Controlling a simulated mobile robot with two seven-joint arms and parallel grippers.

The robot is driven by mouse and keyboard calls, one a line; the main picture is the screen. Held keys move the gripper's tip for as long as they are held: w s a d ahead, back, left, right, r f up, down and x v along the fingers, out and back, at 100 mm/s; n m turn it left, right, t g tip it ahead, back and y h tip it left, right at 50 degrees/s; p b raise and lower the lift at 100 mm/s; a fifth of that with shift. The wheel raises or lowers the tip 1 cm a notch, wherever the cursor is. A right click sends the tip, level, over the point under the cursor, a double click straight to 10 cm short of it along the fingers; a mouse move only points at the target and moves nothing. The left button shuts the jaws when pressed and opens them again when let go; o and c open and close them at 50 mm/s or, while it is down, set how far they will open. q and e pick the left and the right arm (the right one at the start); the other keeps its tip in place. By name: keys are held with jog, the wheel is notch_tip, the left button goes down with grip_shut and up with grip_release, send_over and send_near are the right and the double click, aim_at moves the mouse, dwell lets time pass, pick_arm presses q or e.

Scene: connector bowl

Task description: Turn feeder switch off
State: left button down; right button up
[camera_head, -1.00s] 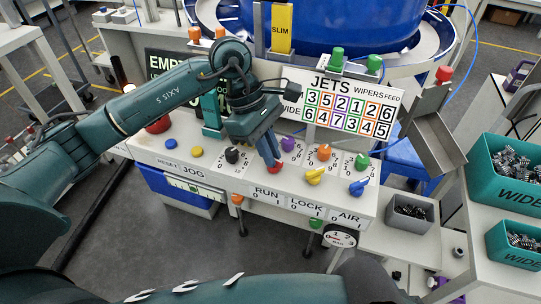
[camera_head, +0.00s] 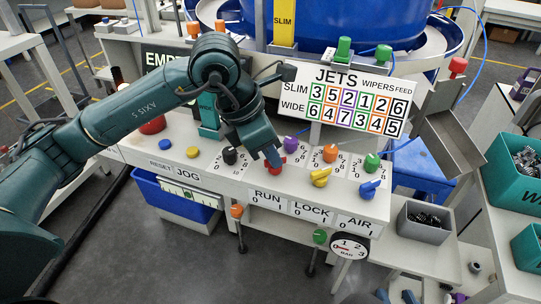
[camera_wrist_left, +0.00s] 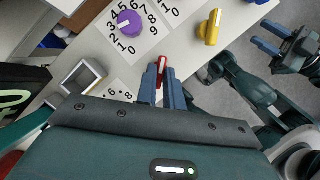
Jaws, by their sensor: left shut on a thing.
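The red switch (camera_head: 277,170) sits on the white control panel (camera_head: 215,178), above the RUN label (camera_head: 268,198) with its 0 and 1 marks. My left gripper (camera_head: 272,160) reaches down to it, with its blue fingers shut on the red handle. In the left wrist view the red handle (camera_wrist_left: 162,66) stands between the two fingertips, and its base is hidden. The exact angle of the switch is hard to tell. My right gripper (camera_wrist_left: 267,37) shows at the right of the left wrist view, its two fingers apart and empty, away from the panel.
A yellow switch (camera_head: 320,178) and a blue switch (camera_head: 369,190) stand to the right. Purple (camera_head: 291,144), orange (camera_head: 330,153), green (camera_head: 371,162) and black (camera_head: 230,155) knobs line the panel behind. The JETS board (camera_head: 345,103) stands behind them.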

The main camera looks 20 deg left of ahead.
pick_arm(q)
jog(key=shift+n+y+b, duration=0.3)
jog(key=shift+n, duration=0.4)
pick_arm(e)
jog(key=shift+s+d+r, duration=0.15)
jog(key=shift+s, duration=0.05)
jog(key=shift+r, duration=0.1)
pick_arm(q)
jog(key=c, duration=1.5)
grip_release()
jog(key=v, duration=0.6)
jog(key=p+v, duration=0.1)
jog(key=v, duration=0.6)
jog(key=shift+s+a, duration=0.1)
jog(key=shift+s, duration=0.15)
pick_arm(e)
jog(key=shift+w+a+f, duration=0.1)
jog(key=shift+a+f, duration=0.1)
jog(key=shift+f, duration=0.2)
